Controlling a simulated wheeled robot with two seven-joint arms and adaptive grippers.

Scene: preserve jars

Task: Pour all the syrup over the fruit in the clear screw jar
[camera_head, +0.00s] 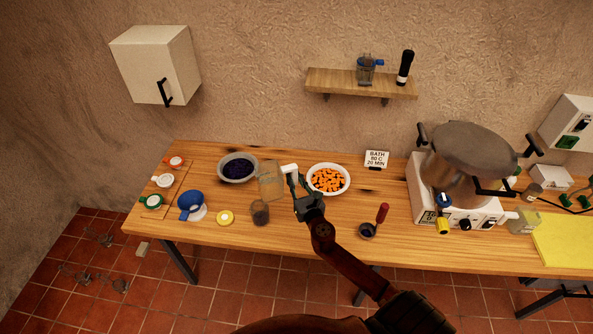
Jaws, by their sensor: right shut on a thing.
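My right gripper (293,182) reaches in from the lower right and is shut on the pale handle of a see-through, tan-tinted jug (268,184). The jug looks raised and slightly tilted. It is behind a small clear jar (260,213) with dark contents, which stands open on the table. I cannot tell how much syrup is in the jug or whether any flows. The jar's contents are too small to make out clearly. My left gripper is not in view.
A grey bowl of dark berries (222,171) stands left of the jug, a white bowl of orange fruit (348,186) right of it. A large pot (470,148) stands right.

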